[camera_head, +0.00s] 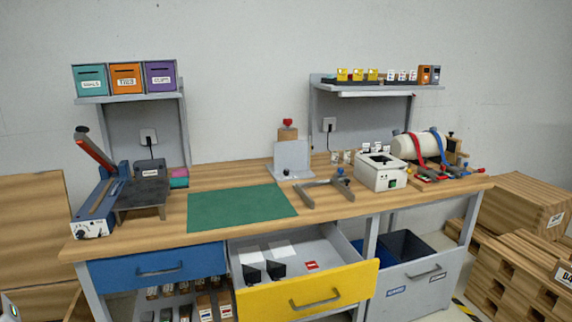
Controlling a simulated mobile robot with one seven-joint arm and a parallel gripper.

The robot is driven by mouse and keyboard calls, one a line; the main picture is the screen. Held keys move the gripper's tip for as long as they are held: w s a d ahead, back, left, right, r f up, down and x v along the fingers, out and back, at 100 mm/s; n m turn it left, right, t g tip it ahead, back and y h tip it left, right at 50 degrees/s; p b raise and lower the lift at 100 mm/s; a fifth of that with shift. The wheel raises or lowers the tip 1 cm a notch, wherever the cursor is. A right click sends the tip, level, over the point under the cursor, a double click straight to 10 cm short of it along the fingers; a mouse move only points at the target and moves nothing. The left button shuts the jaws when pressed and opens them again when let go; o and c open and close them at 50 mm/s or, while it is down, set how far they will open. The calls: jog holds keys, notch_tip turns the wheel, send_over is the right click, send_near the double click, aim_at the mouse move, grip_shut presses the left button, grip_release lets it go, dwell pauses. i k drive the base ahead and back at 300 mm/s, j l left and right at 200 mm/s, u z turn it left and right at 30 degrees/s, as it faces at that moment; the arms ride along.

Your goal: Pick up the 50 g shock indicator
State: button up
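No label reading 50 g is legible, so I cannot tell which item is the 50 g shock indicator. A small red item with white marking (311,265) lies flat in the open yellow-fronted drawer (340,287). On the right wall shelf (350,92) stands a row of small items: yellow ones (357,75), white and red ones (402,76) and orange ones (430,75). Their print is too small to read.
The open drawer projects forward; pallets (525,240) stand right.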

aim_at(311, 266)
jog(key=i+j+z, duration=0.45)
jog(key=j, duration=0.25)
jog(key=i+j+z, duration=0.25)
jog(key=j, duration=0.15)
jog(key=i+j+z, duration=0.2)
jog(key=j, duration=0.2)
jog(key=k, duration=0.05)
